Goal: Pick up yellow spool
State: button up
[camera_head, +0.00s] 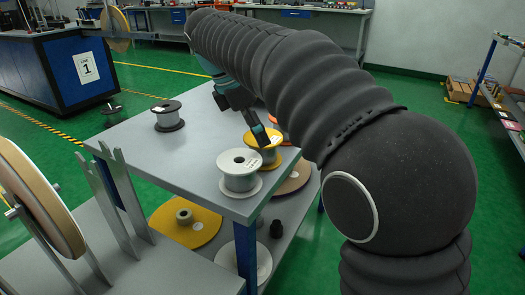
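The yellow spool (265,158) stands upright on the grey tabletop (185,160) near its right edge, just behind and right of a white spool (240,172). My gripper (262,138) reaches down from the upper left, with a dark, teal-marked finger at the top of the yellow spool. In this view the finger overlaps the spool's upper part; I cannot tell whether it touches. The other finger is not clearly visible, so its opening cannot be judged. My arm covers the area right of the spool.
An orange spool (284,137) sits close behind the yellow one, partly hidden. A black spool (167,115) stands at the table's left, with clear tabletop between. The lower shelf holds a flat yellow reel (205,226) and others. A metal rack with a large reel (38,200) is at left.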

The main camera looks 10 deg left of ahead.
jog(key=x, duration=0.4)
jog(key=shift+f+b, duration=0.1)
jog(key=shift+b, duration=0.3)
jog(key=shift+c, duration=0.3)
jog(key=c, duration=1.1)
